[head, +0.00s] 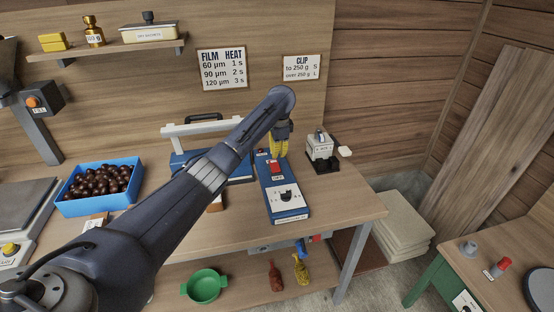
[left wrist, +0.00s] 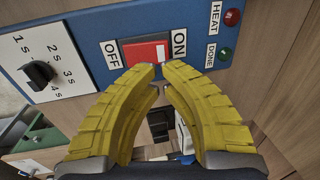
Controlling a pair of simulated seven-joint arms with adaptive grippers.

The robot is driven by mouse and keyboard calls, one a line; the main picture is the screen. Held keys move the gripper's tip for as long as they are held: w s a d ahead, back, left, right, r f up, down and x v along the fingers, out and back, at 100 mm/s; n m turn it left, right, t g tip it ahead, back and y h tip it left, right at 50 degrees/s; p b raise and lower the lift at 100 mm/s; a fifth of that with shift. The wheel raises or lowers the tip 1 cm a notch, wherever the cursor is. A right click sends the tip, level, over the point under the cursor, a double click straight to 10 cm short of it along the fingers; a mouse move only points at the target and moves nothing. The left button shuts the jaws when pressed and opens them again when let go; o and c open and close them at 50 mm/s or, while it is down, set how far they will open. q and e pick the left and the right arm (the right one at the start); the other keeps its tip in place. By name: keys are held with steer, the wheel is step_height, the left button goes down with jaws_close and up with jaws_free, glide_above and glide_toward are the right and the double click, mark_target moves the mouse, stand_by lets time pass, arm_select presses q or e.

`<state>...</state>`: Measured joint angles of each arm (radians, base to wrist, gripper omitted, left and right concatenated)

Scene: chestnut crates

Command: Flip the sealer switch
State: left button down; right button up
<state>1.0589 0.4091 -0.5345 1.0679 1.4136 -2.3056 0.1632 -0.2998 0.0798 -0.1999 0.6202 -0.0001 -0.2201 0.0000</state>
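The blue sealer control box (head: 290,212) stands on the bench and carries a red rocker switch (head: 275,168) and a black dial. In the left wrist view the red switch (left wrist: 146,51) sits between the OFF and ON labels; which side is pressed I cannot tell. My left gripper (head: 279,156) points down over the switch end of the box. Its yellow fingers (left wrist: 158,70) come together at the tips, empty, beside the switch near the ON label. Whether they touch the switch is unclear. My right gripper is not in view.
The white-armed sealer (head: 191,129) stands behind my left arm, partly hidden. A blue crate of chestnuts (head: 72,207) is at left. HEAT (left wrist: 232,17) and DONE (left wrist: 226,54) lamps look dark.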

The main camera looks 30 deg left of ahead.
mark_target(277, 163)
arm_select(q)
steer(key=shift+w+a+f, duration=0.1)
steer(key=shift+w+f, duration=0.05)
steer(key=shift+f, duration=0.75)
steer(key=shift+w+a+f, duration=0.1)
steer(key=shift+f, duration=0.8)
steer(key=shift+w+a+f, duration=0.1)
steer(key=shift+a+f, duration=0.05)
steer(key=shift+f, duration=0.25)
steer(key=shift+w+a+f, duration=0.1)
steer(key=shift+f, duration=0.3)
steer(key=shift+s+d, duration=0.2)
steer(key=shift+s, duration=0.05)
steer(key=shift+s+d+r, duration=0.3)
steer(key=shift+r, duration=0.15)
